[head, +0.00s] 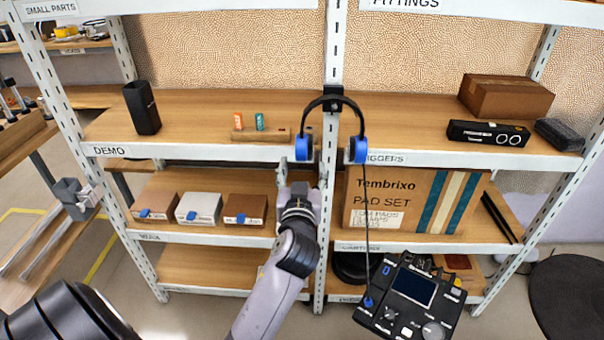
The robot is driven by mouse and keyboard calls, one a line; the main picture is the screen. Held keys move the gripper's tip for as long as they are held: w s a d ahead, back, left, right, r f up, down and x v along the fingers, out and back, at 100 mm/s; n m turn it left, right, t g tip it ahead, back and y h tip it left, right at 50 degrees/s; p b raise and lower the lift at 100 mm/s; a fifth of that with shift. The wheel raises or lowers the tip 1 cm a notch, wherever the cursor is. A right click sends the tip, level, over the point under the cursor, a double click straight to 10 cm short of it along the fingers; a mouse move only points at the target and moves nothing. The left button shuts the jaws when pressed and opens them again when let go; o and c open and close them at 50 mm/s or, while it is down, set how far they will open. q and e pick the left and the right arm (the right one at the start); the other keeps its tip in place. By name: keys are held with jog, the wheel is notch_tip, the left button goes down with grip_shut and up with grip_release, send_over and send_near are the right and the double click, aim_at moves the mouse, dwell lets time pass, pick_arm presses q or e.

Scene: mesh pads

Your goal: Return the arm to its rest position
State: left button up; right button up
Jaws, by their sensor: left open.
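My left gripper (303,168) is in the middle of the head view, at the end of my pale forearm, which rises from the bottom. It is open, its fingers spread to either side with nothing seen between them. It is in front of the shelf rack, close to the central white post. Black headphones (331,101) with blue ear pads hang at that post. The left ear pad (304,148) shows just above and between the fingertips; I cannot tell whether they touch. My right gripper is not in view.
A cable runs from the headphones to a black control box (412,298), right of my forearm. The middle shelf holds small boxes (200,208) left and a large carton (407,203) right. A black speaker (142,107) stands on the upper left shelf.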

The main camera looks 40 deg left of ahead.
pick_arm(q)
jog(key=w+d+f+m+g+h, duration=0.1)
jog(key=d+f+m+h, duration=0.15)
jog(key=f, duration=0.75)
jog(key=d+f+m+g+h, duration=0.1)
jog(key=d+f+m+h, duration=0.15)
jog(key=f, duration=0.65)
jog(key=s+d+f+m+g+h, duration=0.1)
jog(key=s+d+f+g, duration=0.2)
jog(key=f, duration=0.8)
jog(key=s+d+f+m+g+h, duration=0.1)
jog(key=s+d+f, duration=0.3)
jog(key=f, duration=0.7)
jog(key=s+f+m+g+h, duration=0.15)
jog(key=s+f+g, duration=0.25)
jog(key=s+f, duration=1.25)
jog(key=s+f+g, duration=0.2)
jog(key=s+f, duration=0.2)
jog(key=s, duration=0.8)
jog(key=s+a+f+g, duration=0.1)
jog(key=s+f, duration=0.3)
jog(key=s, duration=0.8)
jog(key=shift+a+g+h, duration=0.15)
jog(key=shift+g+h, duration=0.2)
jog(key=shift+g, duration=0.35)
jog(key=shift+w+f, duration=0.1)
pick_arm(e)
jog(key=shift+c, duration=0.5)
